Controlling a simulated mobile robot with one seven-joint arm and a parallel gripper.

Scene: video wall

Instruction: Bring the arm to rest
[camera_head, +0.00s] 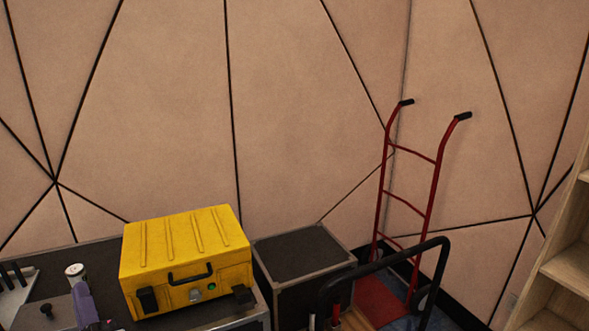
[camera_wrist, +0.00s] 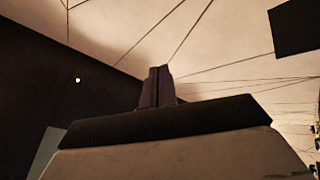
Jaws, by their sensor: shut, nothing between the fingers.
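My gripper (camera_wrist: 157,88) shows in the wrist view, above the middle of the picture. Its two dark fingers are together, with nothing held between them. Behind the fingertips are pale panels (camera_wrist: 110,35) crossed by thin dark lines, and nothing is seen touching the fingers. The wide dark and pale body of my gripper fills the lower part of that view. I do not make out my gripper in the head view.
A yellow case (camera_head: 187,255) sits on a dark flat top (camera_head: 55,262) at lower left, near a purple object (camera_head: 84,304), partly cut off. A dark trunk (camera_head: 303,252), a black curved handle (camera_head: 385,254) and a red hand truck (camera_head: 432,195) stand right. Wooden shelves (camera_head: 570,270) are far right.

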